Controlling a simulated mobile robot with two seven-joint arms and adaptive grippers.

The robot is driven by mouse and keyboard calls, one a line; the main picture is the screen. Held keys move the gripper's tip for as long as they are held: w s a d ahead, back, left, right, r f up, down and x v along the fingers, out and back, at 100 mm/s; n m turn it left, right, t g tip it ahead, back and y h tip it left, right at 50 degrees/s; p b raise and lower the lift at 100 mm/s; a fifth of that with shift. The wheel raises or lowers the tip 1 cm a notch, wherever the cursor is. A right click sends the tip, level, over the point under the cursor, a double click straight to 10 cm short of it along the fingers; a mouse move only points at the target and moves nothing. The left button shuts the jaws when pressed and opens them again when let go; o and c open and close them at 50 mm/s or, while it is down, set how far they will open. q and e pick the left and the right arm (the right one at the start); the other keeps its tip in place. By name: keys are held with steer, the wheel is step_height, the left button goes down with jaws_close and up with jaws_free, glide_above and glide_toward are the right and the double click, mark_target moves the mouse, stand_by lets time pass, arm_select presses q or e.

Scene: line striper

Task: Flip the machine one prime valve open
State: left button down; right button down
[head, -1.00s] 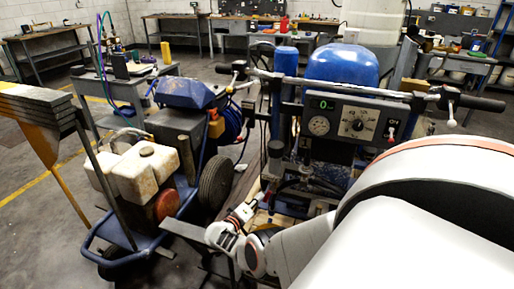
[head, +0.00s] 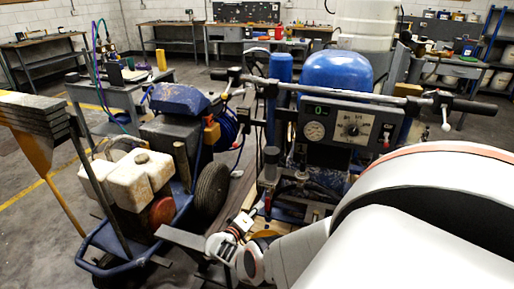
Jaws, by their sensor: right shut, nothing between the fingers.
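The line striper in front of me has a control panel (head: 350,127) with a small display, a gauge and a dial, under a long handlebar (head: 345,92). My right arm comes in from the right, and my right gripper (head: 247,215) is low beside the striper's lower left front, shut and empty. A small red part (head: 267,204) shows close to the fingertips; I cannot tell whether it is the prime valve or whether the fingers touch it. My right arm hides the striper's lower right. My left gripper is not in view.
A second wheeled machine with a dirty white tank (head: 143,178) and a black tyre (head: 211,188) stands just left of my right gripper. A stack of grey slabs (head: 32,112) is at far left. Workbenches (head: 185,30) line the back wall, with open floor before them.

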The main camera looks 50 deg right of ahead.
steer(key=shift+s+d+f, duration=0.1)
steer(key=shift+s+f, duration=0.15)
steer(key=shift+s, duration=0.1)
stand_by(0.4)
